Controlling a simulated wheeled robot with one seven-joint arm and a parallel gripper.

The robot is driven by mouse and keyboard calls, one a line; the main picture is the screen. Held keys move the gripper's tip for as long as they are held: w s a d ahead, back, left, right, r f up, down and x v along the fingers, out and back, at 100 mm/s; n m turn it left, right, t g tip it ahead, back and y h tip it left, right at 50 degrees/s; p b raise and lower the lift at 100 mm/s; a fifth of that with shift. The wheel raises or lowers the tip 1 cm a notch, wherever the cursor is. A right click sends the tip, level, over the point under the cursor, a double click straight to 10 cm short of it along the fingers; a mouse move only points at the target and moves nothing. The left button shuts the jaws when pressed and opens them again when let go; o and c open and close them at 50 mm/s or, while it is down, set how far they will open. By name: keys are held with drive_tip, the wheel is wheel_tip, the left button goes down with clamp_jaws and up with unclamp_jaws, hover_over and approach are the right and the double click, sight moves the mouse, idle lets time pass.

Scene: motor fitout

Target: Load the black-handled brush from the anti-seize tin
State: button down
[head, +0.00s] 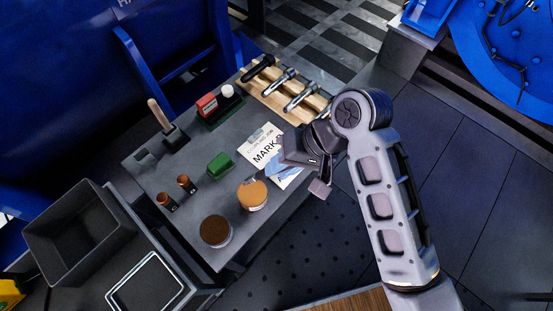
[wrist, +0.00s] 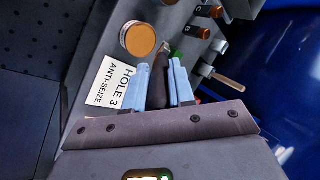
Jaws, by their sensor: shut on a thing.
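My gripper (wrist: 160,85) is shut on the black-handled brush (wrist: 160,72) in the wrist view. The dark handle stands between the two fingers, and a small light tip shows beyond them. The tip appears beside the orange-filled tin (wrist: 138,38); I cannot tell its height, and no contact shows. In the head view my gripper (head: 303,168) is over the right edge of the grey bench, and the brush cannot be made out. The orange-filled tin (head: 252,195) and a dark-brown-filled tin (head: 215,231) stand open near the bench front. Neither tin's label is readable.
A white card (wrist: 110,82) reads "HOLE 3 ANTI-SEIZE". A green block (head: 220,163), two brown-topped pieces (head: 184,182), a wooden-handled tool (head: 160,115), a red box (head: 207,104) and a wooden tool rack (head: 250,83) occupy the bench. A grey bin (head: 75,230) stands left.

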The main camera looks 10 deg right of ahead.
wheel_tip(320, 180, down, 6)
drive_tip(key=b, duration=0.7)
drive_tip(key=shift+b, duration=0.3)
drive_tip(key=shift+f, duration=0.45)
idle(0.8)
drive_tip(key=shift+f+p, duration=0.15)
drive_tip(key=shift+p, duration=0.25)
idle(2.2)
wheel_tip(320, 180, up, 7)
drive_tip(key=p, duration=0.8)
drive_tip(key=shift+r+p, duration=0.2)
drive_tip(key=shift+p, duration=0.1)
drive_tip(key=shift+f, duration=0.1)
idle(0.7)
